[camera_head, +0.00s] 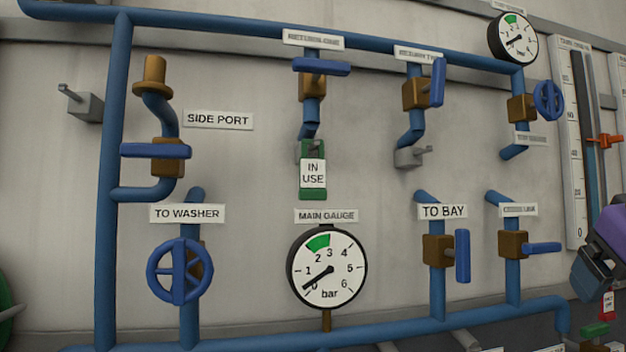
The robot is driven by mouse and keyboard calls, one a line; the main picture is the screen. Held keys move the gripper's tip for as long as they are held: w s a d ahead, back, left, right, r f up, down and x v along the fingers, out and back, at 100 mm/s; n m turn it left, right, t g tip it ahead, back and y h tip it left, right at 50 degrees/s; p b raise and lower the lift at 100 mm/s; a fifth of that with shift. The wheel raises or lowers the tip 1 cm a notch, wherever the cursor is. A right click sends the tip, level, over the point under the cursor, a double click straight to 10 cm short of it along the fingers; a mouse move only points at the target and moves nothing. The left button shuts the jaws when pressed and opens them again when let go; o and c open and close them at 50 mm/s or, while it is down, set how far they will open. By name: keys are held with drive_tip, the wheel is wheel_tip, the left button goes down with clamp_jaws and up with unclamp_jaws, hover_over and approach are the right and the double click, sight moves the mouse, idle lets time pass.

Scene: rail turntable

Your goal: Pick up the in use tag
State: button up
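The in use tag (313,193) is a green plate with a white "IN USE" label. It hangs upright against the wall, below a blue pipe end with a brass valve and above the main gauge. A grey peg shows partly behind its top edge; how it is attached is not clear. My gripper (587,279), a dark blue-grey end on a purple link, is at the far right edge, well right of and lower than the tag. It is partly cut off, and its fingers cannot be made out. Nothing seen links it to the tag.
Around the tag are blue pipes, the main gauge (327,268), a blue lever (321,67) above, and a handwheel (179,271) at lower left. An empty grey peg (410,157) sticks out to the right. Red (607,304) and green (595,331) pieces are at lower right.

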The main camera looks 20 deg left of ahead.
drive_tip(key=w+a+r+n+t+y, duration=0.1)
drive_tip(key=w+a+r+y, duration=0.2)
drive_tip(key=a, duration=0.5)
drive_tip(key=w+a+r+n+t, duration=0.1)
drive_tip(key=w+a+r, duration=0.2)
drive_tip(key=a+r, duration=0.45)
drive_tip(key=n+y, duration=0.2)
drive_tip(key=y, duration=0.2)
approach(313, 185)
drive_tip(key=shift+t, duration=0.4)
drive_tip(key=x, duration=0.2)
drive_tip(key=f+x, duration=0.1)
drive_tip(key=x, duration=0.1)
drive_tip(key=shift+w+f, duration=0.15)
drive_tip(key=shift+w, duration=0.05)
drive_tip(key=shift+a+x, duration=0.2)
drive_tip(key=shift+x, duration=2.7)
drive_tip(key=shift+s, duration=0.15)
drive_tip(key=c, duration=1)
drive_tip(key=shift+r, duration=0.3)
